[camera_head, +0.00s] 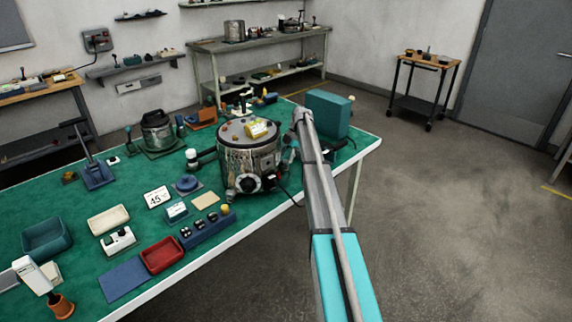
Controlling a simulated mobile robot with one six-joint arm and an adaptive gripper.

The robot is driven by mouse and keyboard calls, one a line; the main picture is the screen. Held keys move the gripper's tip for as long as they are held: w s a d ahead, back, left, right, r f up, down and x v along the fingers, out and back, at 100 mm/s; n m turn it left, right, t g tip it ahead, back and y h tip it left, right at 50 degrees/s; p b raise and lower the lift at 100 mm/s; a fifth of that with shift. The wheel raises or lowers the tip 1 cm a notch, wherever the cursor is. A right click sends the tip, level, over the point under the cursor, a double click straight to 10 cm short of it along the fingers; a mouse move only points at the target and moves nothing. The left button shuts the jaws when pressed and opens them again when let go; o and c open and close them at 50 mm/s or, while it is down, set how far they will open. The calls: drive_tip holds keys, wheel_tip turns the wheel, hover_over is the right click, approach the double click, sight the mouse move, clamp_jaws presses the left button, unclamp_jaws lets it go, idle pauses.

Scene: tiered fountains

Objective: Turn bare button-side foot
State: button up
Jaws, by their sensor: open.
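A round metal drum-shaped unit (236,160), likely the fountain base, stands on the green bench top (95,205). Its front has a black dial (248,184) with a pale centre and a small panel to the right of it. Other feet are hidden or too small to tell apart, and I cannot tell which is bare. My gripper (291,154) is open at the drum's right side, small and partly hidden by my arm; contact is unclear.
A teal box (327,113) stands just right of my arm. The floor right of the bench is clear up to a cart (427,62).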

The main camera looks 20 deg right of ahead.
drive_tip(key=shift+a+f+b, duration=0.2)
drive_tip(key=shift+f+b, duration=0.3)
drive_tip(key=shift+f, duration=0.2)
drive_tip(key=shift+a, duration=0.1)
clamp_jaws()
